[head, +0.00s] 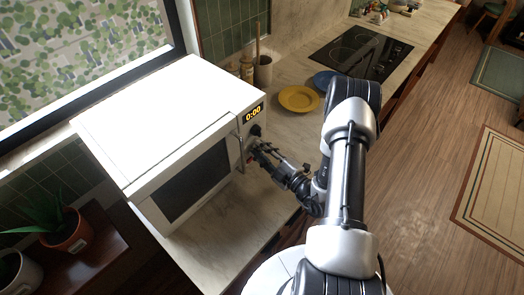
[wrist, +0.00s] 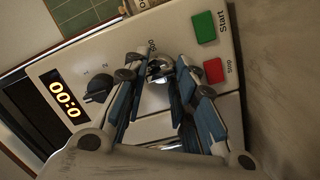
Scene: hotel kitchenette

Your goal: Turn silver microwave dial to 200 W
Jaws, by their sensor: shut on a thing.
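The white microwave (head: 140,110) stands on the counter, its door shut and its display (head: 255,113) reading 0:00. In the wrist view the silver dial (wrist: 158,70) sits on the control panel between my fingertips. My gripper (wrist: 157,76) is shut on the dial, with one finger on each side of it. A printed number by the dial looks like 500. The dial's pointer and the other wattage marks are hidden or too small to read. In the head view my gripper (head: 257,151) reaches the panel from the right and covers the dial.
A black knob (wrist: 97,87) marked 1 and 2 is left of my fingers. Green Start (wrist: 204,27) and red Stop (wrist: 213,71) buttons are to the right. The door handle (head: 240,152) is close to my gripper. A yellow plate (head: 299,99) lies behind on the counter.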

